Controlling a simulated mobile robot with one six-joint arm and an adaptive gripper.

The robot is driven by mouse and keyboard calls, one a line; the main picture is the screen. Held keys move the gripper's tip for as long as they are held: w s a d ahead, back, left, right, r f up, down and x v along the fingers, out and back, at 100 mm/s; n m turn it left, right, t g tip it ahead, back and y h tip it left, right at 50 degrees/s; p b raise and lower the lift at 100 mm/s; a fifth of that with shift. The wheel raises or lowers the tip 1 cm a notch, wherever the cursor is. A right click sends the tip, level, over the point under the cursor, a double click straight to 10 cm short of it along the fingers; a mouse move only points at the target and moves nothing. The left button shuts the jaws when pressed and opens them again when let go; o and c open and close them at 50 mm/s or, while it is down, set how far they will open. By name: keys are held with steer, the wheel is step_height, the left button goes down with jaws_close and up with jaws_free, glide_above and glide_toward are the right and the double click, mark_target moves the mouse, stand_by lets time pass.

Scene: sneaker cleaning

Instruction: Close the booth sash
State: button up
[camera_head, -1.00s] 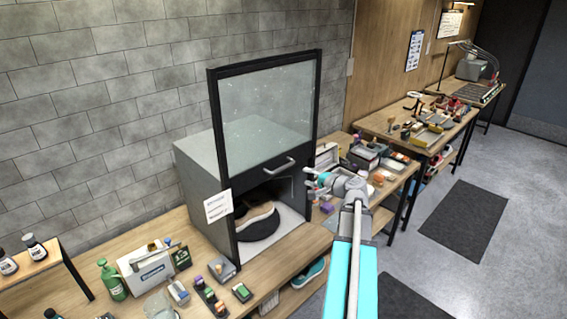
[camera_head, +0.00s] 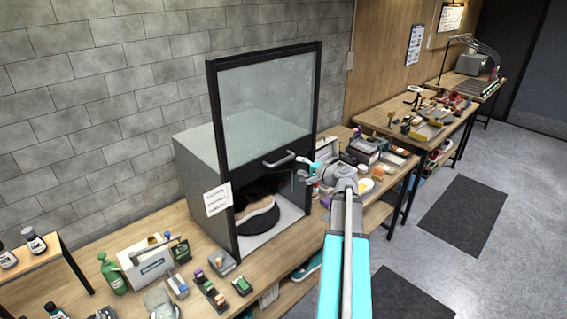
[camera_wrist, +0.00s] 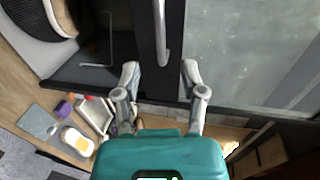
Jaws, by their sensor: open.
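The booth (camera_head: 197,165) is a grey box with a black front frame. Its sash (camera_head: 265,100), a frosted glass panel with a black bottom rail, is raised, leaving the lower opening uncovered. A grey bar handle (camera_head: 279,161) is on the rail; it also shows in the wrist view (camera_wrist: 162,28). My gripper (camera_head: 304,172) is open and empty just right of the handle and slightly below it. In the wrist view my gripper (camera_wrist: 160,68) has its fingertips spread to either side of the handle's near end. I cannot tell whether they touch the handle.
A shoe (camera_head: 256,204) sits on a dark round pad inside the booth. Bottles, brushes and a carrier (camera_head: 148,262) stand on the bench (camera_head: 205,245) to the left. Several boxes and supplies crowd the bench right of the booth. Floor mats lie at right.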

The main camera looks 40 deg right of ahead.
mark_target(284, 161)
steer(key=b+x, duration=0.1)
steer(key=x, duration=0.8)
steer(key=shift+w+f+b, duration=0.15)
steer(key=shift+w+b, duration=0.2)
steer(key=shift+b, duration=0.05)
steer(key=shift+a, duration=0.1)
jaws_close()
